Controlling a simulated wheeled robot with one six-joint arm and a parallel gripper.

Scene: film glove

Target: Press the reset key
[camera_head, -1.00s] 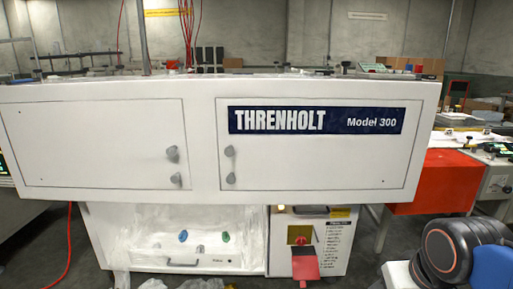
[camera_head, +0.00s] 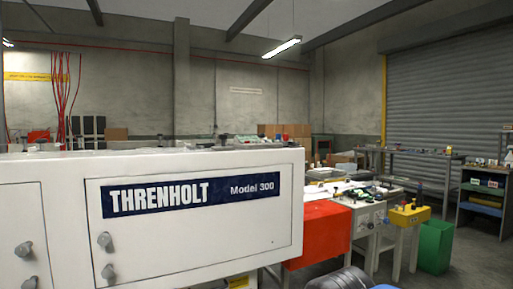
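A white machine (camera_head: 200,232) labelled "THRENHOLT Model 300" fills the left of the view, with grey knobs on its doors. I cannot make out a reset key on the part that shows. The lower panel of the machine is below the picture. A dark rounded part of my arm (camera_head: 343,279) shows at the bottom edge. My gripper is not in view.
A red cabinet or panel (camera_head: 318,232) stands right of the machine. Beside it is a white bench unit (camera_head: 367,222) with small items, a yellow box (camera_head: 410,215) and a green bin (camera_head: 435,247). Shelves and a roller shutter (camera_head: 446,105) stand at the back right. Floor is open at the right.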

